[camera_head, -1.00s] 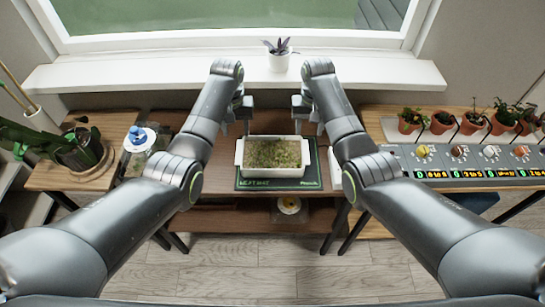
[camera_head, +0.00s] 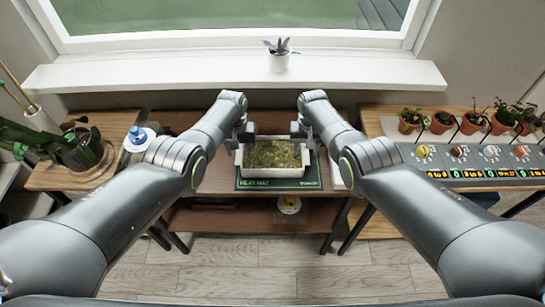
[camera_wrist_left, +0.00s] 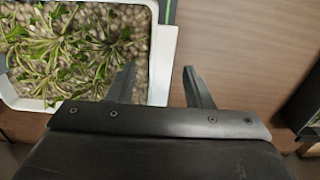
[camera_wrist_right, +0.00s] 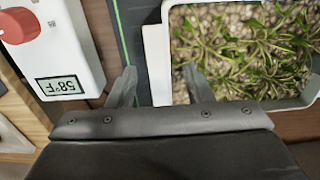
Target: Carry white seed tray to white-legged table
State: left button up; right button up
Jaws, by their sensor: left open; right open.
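The white seed tray (camera_head: 273,172), holding green seedlings on pebbly fill, sits on a dark green heat mat (camera_head: 250,184) on a brown bench. My left gripper (camera_head: 240,143) is open at the tray's left side. In the left wrist view, its fingers (camera_wrist_left: 160,87) lie either side of the white tray wall (camera_wrist_left: 163,55). My right gripper (camera_head: 304,142) is open at the tray's right side. In the right wrist view, its fingers (camera_wrist_right: 160,88) lie either side of the wall (camera_wrist_right: 157,60). Contact cannot be told. I cannot make out a white-legged table.
A wooden side table with a potted plant (camera_head: 82,152) stands left; a blue-topped jar (camera_head: 138,137) is beside the bench. A right table holds several terracotta pots (camera_head: 442,122) and a control panel (camera_head: 470,160). A white controller (camera_wrist_right: 60,50) lies close to my right gripper.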

dwell(0.3)
pick_arm(q)
grip_shut()
pick_arm(e)
grip_shut()
